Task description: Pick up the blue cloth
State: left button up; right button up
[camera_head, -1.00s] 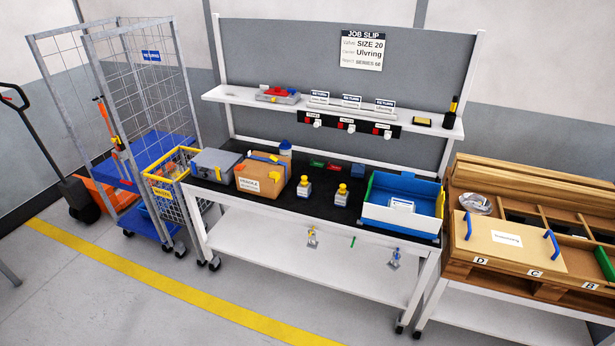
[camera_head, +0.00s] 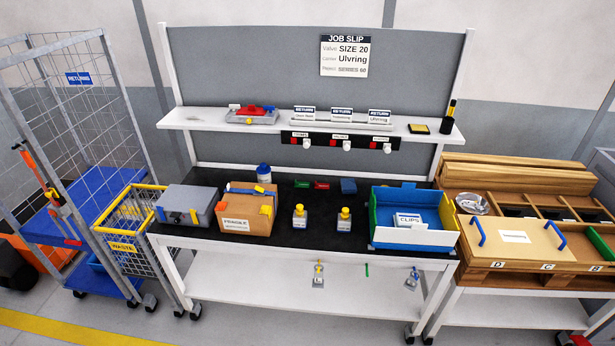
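Neither of my grippers is in view.
Two yellow-capped bottles (camera_head: 300,216) stand in front of it. A clips bin (camera_head: 413,236) is at right, a cardboard box (camera_head: 246,212) and grey case (camera_head: 187,204) at left. A shelf (camera_head: 310,123) overhangs the back. A wire cage (camera_head: 85,150) and waste basket (camera_head: 125,222) stand left.

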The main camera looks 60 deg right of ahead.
aim_at(348, 186)
jog(key=z, duration=0.1)
jog(key=i, duration=1.7)
jog(key=z, duration=1.05)
jog(key=i, duration=0.95)
jog(key=z, duration=0.9)
